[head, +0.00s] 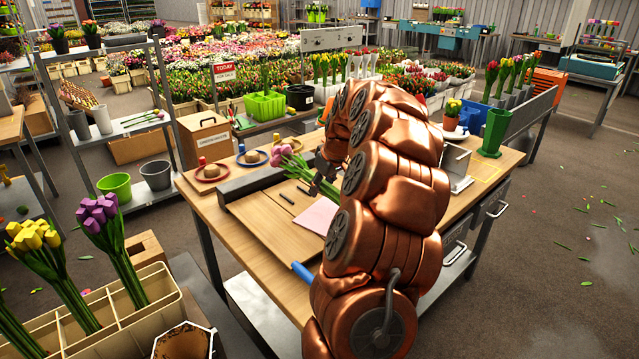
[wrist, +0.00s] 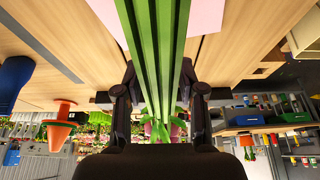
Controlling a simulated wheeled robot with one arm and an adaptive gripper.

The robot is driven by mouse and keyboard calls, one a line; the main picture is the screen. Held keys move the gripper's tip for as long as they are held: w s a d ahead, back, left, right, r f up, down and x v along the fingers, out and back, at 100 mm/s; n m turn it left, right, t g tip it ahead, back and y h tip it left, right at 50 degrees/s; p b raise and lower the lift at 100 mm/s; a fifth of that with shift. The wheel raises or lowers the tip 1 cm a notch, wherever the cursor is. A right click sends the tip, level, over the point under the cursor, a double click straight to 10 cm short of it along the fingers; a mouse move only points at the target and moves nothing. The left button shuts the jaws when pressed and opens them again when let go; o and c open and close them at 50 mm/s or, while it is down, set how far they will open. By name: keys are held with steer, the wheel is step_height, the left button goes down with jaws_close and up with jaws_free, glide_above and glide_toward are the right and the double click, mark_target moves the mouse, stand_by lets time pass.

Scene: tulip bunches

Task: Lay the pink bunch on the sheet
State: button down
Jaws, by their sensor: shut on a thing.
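The pink bunch (head: 291,164) is held above the worktable, its pink heads pointing left in the head view. My gripper (head: 323,183) is shut on its green stems. In the wrist view the stems (wrist: 152,45) run between my two fingers (wrist: 161,92), with part of the pink heads (wrist: 156,130) below. The pale pink sheet (head: 316,215) lies on the wooden table, just in front of my gripper and partly hidden by my copper arm. In the wrist view the sheet (wrist: 206,14) shows at the top, behind the stems.
A dark bar (head: 248,181) lies along the table behind the boards. A blue-handled tool (head: 303,273) lies at the front edge. A potted tulip (head: 451,118) and green vase (head: 494,133) stand at the right.

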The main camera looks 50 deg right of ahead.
mark_target(328, 184)
steer(key=shift+f+b, duration=0.35)
steer(key=shift+f, duration=2.05)
steer(key=c, duration=0.6)
jaws_free()
steer(key=shift+s, duration=0.1)
steer(key=v, duration=1.2)
steer(key=shift+r, duration=0.1)
steer(key=shift+a, duration=0.15)
